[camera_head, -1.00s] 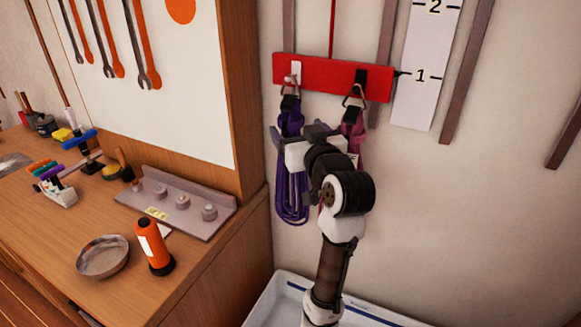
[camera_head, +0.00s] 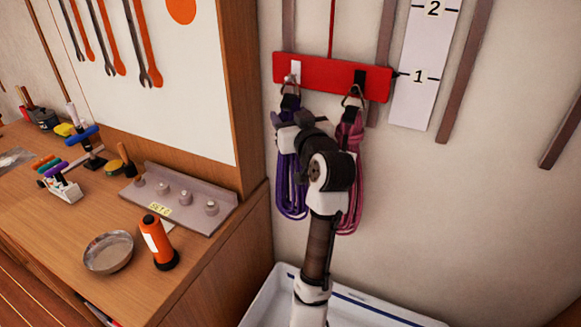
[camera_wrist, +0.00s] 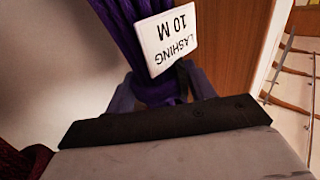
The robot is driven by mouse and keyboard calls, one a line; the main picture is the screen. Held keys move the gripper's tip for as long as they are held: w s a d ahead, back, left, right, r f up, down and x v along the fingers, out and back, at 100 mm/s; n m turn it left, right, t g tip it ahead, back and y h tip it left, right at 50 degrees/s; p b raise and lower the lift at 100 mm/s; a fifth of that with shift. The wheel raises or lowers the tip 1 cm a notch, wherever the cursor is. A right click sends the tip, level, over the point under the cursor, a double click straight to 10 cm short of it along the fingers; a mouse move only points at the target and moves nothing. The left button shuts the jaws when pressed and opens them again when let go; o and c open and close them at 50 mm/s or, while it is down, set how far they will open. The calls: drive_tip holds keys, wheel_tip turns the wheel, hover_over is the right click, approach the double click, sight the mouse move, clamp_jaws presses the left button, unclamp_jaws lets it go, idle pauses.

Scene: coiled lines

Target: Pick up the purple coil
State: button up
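The purple coil (camera_head: 291,195) hangs from the left hook of the red rack (camera_head: 332,77). My gripper (camera_head: 288,130) is at the upper part of this coil, below the hook. In the wrist view, the purple strands (camera_wrist: 122,25) run down between the two fingers of my gripper (camera_wrist: 163,88). A white tag (camera_wrist: 169,38) reading "LASHING 10 M" hangs on them. The strands fill most of the gap, but I cannot tell whether the fingers press on them. My arm partly covers the coil's right side.
A pink-maroon coil (camera_head: 350,185) hangs on the right hook, close beside my wrist. A white tray (camera_head: 262,300) lies below. A wooden bench (camera_head: 200,265) with an orange bottle (camera_head: 157,243) and a metal bowl (camera_head: 109,252) stands at the left.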

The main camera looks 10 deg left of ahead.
drive_tip(key=c, duration=1)
drive_tip(key=shift+r, duration=0.25)
drive_tip(key=shift+r+b, duration=0.35)
drive_tip(key=shift+r, duration=0.2)
drive_tip(key=s+a+b, duration=0.3)
drive_tip(key=s+b, duration=0.2)
drive_tip(key=s, duration=1)
drive_tip(key=shift+s+f, duration=0.15)
drive_tip(key=shift+s+a+b, duration=0.2)
drive_tip(key=shift+s+b, duration=0.95)
drive_tip(key=shift+b, duration=1.5)
